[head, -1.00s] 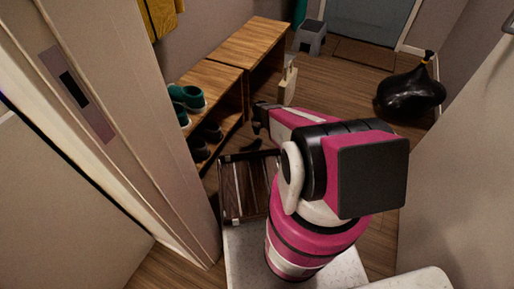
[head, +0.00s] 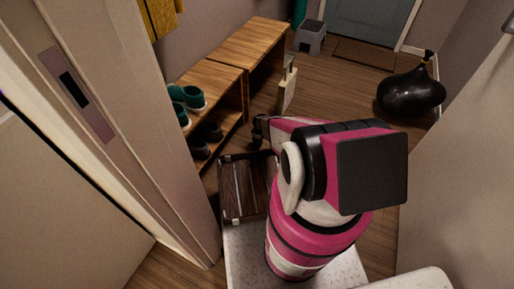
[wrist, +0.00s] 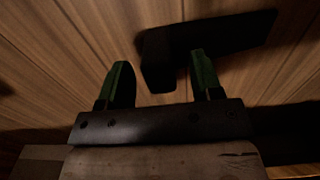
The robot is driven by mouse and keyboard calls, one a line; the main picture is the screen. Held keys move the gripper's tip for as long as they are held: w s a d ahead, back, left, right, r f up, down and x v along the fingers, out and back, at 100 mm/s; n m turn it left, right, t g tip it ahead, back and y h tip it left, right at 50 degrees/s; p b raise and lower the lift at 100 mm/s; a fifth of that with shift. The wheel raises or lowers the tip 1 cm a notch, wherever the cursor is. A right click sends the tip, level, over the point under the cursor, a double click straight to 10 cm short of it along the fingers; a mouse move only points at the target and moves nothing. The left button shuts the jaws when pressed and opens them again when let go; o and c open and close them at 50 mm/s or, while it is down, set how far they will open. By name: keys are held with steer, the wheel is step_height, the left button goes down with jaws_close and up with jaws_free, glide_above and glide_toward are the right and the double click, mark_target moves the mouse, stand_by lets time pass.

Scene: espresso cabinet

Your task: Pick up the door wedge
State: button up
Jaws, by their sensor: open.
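The door wedge (wrist: 225,38) is a black, elongated block on the wooden floor in the wrist view. It slants from between my fingertips toward the upper right. My gripper (wrist: 160,60) is open, with two green-padded fingers, one on each side of the wedge's near end. The left finger is clear of it; the right finger overlaps it in the picture, and I cannot tell whether they touch. In the head view my gripper (head: 260,131) is a small dark shape beside the shoe bench, and I cannot make out the wedge there.
A wooden shoe bench (head: 232,62) with teal shoes (head: 187,98) stands left of my gripper. A cream container (head: 287,90) stands on the floor beyond. A black bag (head: 411,92) lies at right and a grey stool (head: 310,38) stands behind. Floor between is clear.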

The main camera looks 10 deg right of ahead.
steer(key=shift+c, duration=0.3)
steer(key=c, duration=1)
steer(key=shift+r, duration=0.15)
